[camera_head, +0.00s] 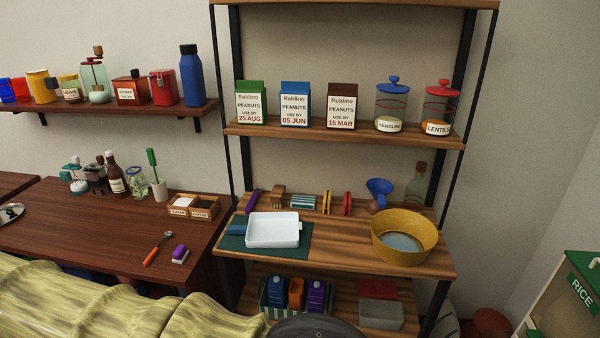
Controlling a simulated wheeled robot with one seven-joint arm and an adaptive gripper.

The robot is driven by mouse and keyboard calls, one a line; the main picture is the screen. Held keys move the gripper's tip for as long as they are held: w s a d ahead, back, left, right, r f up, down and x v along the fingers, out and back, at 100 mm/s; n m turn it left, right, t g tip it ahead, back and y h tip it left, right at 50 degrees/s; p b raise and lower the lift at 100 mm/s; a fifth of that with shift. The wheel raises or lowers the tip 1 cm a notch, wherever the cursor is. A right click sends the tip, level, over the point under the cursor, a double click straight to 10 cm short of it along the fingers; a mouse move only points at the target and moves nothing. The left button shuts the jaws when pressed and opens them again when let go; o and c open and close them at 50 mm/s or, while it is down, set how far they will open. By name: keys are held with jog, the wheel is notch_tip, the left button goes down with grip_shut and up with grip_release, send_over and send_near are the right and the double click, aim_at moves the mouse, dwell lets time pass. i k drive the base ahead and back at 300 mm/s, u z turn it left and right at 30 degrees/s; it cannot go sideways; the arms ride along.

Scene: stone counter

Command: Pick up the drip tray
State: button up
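A yellow round basin (404,237) stands right of the tray, with bare shelf between. Small tools and a blue funnel (379,189) line the shelf's back. Labelled cartons (295,104) stand above. A dark rounded shape and a yellow-green striped surface (120,300) fill the bottom edge.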

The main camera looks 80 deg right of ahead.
aim_at(264, 230)
jog(key=k, duration=0.7)
jog(key=z, duration=1.8)
